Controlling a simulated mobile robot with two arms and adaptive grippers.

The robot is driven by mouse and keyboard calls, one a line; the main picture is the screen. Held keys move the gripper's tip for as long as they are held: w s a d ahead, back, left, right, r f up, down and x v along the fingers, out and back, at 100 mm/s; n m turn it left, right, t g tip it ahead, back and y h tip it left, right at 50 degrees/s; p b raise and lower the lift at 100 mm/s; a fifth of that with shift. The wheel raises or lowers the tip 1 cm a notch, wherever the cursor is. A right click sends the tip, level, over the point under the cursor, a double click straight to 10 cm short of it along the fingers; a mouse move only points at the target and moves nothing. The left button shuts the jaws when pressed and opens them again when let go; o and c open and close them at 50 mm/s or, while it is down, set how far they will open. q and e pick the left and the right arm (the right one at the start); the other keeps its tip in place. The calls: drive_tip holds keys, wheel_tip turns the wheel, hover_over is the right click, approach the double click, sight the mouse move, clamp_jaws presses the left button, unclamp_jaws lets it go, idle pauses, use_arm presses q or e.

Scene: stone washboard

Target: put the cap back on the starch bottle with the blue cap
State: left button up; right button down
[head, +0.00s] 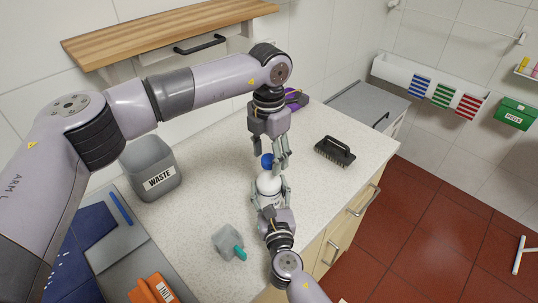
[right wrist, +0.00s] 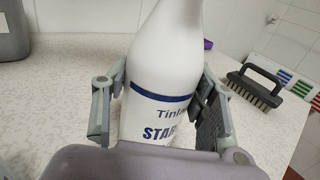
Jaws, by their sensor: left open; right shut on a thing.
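The white starch bottle (head: 268,183) stands upright on the speckled worktop and fills the middle of the right wrist view (right wrist: 160,80), with its "STAR…" label partly hidden. My right gripper (head: 271,188) is shut on the bottle's body, one finger on each side. The blue cap (head: 267,160) shows at the bottle's top in the head view; whether it is fully seated cannot be told. My left gripper (head: 271,163) points down from above, open, with its fingertips close around or beside the cap. The bottle's top is outside the right wrist view.
A black-handled brush (head: 335,151) lies right of the bottle. A grey waste bin (head: 150,168) stands at the left. A grey scoop or cup with a teal handle (head: 229,243) is at the front. A purple object (head: 297,99) lies behind my left gripper. The worktop's right edge is near the brush.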

use_arm(q)
wheel_tip(320, 180, up, 12)
drive_tip(key=shift+f, duration=0.25)
use_arm(e)
drive_tip(key=c, duration=0.6)
unclamp_jaws()
drive_tip(key=s, duration=0.4)
drive_tip(key=s+d, duration=0.1)
drive_tip(key=s, duration=0.7)
drive_tip(key=shift+d, duration=0.4)
drive_tip(key=shift+w, duration=0.1)
